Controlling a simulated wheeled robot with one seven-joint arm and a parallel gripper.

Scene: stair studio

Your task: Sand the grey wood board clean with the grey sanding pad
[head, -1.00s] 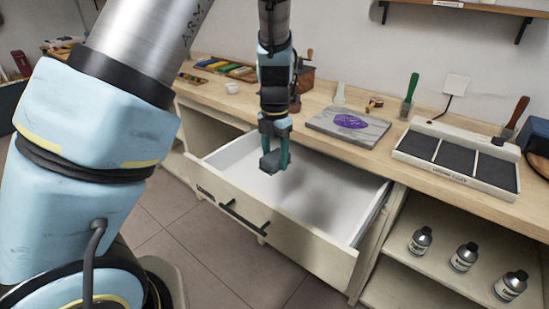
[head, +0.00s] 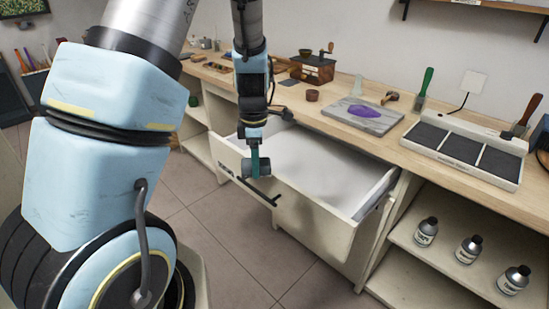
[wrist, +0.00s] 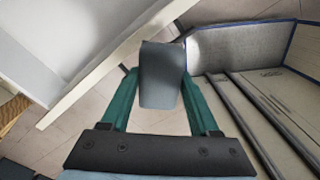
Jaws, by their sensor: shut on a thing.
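My gripper (head: 257,166) hangs at the front of the open drawer in the head view, its green fingers pointing down. It is shut on the grey sanding pad (wrist: 161,77), which fills the space between the fingertips in the wrist view. The pad also shows at the fingertips in the head view (head: 250,170). The grey wood board (head: 376,124) lies flat on the counter behind the drawer, with a purple patch (head: 365,111) on it. The board is well apart from my gripper.
The white drawer (head: 312,205) stands pulled out below the counter. A tray with dark panels (head: 462,150) lies right of the board, near a green-handled brush (head: 424,88). Several bottles (head: 468,250) stand on the lower shelf. Floor in front is clear.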

